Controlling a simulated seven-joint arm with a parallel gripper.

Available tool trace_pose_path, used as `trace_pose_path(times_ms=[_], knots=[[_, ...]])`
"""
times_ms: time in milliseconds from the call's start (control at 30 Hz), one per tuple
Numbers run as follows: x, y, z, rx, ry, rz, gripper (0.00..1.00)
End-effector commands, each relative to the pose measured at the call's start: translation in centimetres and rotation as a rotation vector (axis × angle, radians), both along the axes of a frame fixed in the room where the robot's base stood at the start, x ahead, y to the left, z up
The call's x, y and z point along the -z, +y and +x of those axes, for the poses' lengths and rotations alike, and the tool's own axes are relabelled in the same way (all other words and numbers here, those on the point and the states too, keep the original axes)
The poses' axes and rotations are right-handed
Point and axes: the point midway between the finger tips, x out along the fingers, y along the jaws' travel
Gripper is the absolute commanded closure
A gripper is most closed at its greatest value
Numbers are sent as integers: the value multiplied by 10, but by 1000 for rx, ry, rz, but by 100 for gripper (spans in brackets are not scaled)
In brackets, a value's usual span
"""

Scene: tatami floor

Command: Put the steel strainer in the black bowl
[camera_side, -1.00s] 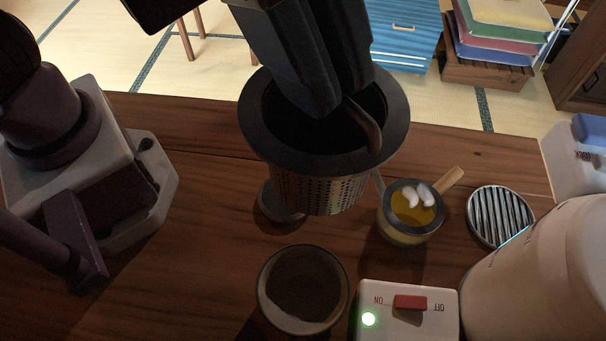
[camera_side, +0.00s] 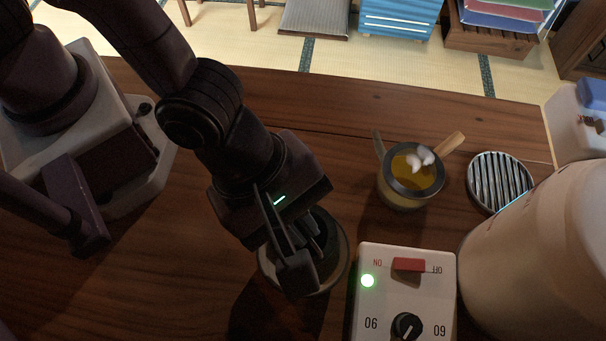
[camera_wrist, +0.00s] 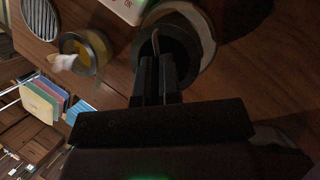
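The black bowl (camera_side: 344,264) stands on the wooden table, mostly covered by my gripper in the side view; its paler rim also shows in the wrist view (camera_wrist: 209,32). The steel strainer (camera_wrist: 186,46) is a dark round shape within the bowl's outline, its curved handle rising at my fingertips. Whether it rests on the bowl's bottom I cannot tell. My gripper (camera_side: 296,262) points down over the bowl. In the wrist view its two fingers (camera_wrist: 157,62) are close together on the handle.
A small pot of yellow liquid (camera_side: 410,178) with white pieces stands behind right of the bowl. A white switch box (camera_side: 400,295) with a green light is close on the right. A ribbed round metal piece (camera_side: 500,182) and a large pale container (camera_side: 540,260) are farther right.

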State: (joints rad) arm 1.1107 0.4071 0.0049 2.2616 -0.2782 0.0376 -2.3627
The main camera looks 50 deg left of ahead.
Motion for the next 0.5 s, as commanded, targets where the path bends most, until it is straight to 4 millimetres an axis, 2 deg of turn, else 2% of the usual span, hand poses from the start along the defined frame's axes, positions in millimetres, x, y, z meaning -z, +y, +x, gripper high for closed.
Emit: trace_pose_path(times_ms=[100, 367, 500], knots=[[13, -1, 0, -1, 7, -4, 100], [27, 0, 0, -1, 1, 0, 100], [43, 1, 0, -1, 2, 6, 100]])
